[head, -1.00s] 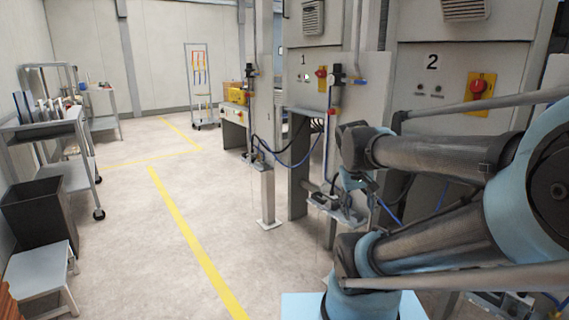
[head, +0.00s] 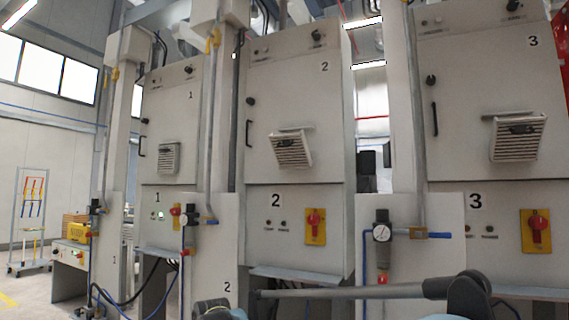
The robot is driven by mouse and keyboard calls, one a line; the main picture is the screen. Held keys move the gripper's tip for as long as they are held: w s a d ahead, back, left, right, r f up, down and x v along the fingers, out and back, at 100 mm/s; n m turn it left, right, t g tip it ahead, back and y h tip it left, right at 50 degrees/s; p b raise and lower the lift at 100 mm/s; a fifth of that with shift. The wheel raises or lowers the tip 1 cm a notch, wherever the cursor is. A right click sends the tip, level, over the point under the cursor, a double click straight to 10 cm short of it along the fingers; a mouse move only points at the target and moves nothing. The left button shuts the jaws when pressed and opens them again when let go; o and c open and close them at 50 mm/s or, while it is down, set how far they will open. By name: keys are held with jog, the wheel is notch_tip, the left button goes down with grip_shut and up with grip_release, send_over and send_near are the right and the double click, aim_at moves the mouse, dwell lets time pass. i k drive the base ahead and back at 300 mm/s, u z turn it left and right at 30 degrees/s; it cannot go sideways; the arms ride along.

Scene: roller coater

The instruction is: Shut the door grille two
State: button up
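Cabinet two (head: 297,70) stands in the middle of the head view, with the number 2 on its upper door. Its door grille two (head: 291,150) is a light slatted panel in the lower part of that door. It sits at an angle to the door face and looks tilted out, with a dark piece near its top; the exact gap is too small to tell. My arm (head: 350,291) crosses the bottom of the view, below the grille and apart from it. My gripper is not visible.
Cabinet one with its grille (head: 169,158) stands left, and cabinet three with its grille (head: 518,138) stands right. Posts with pipes and gauges (head: 382,233) stand in front of the cabinets. A red-yellow switch (head: 315,226) is below grille two. A wheeled rack (head: 32,215) is far left.

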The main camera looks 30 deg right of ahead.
aim_at(290, 151)
jog(key=z, duration=1.05)
jog(key=k, duration=1.2)
jog(key=u, duration=0.9)
jog(key=i, duration=1)
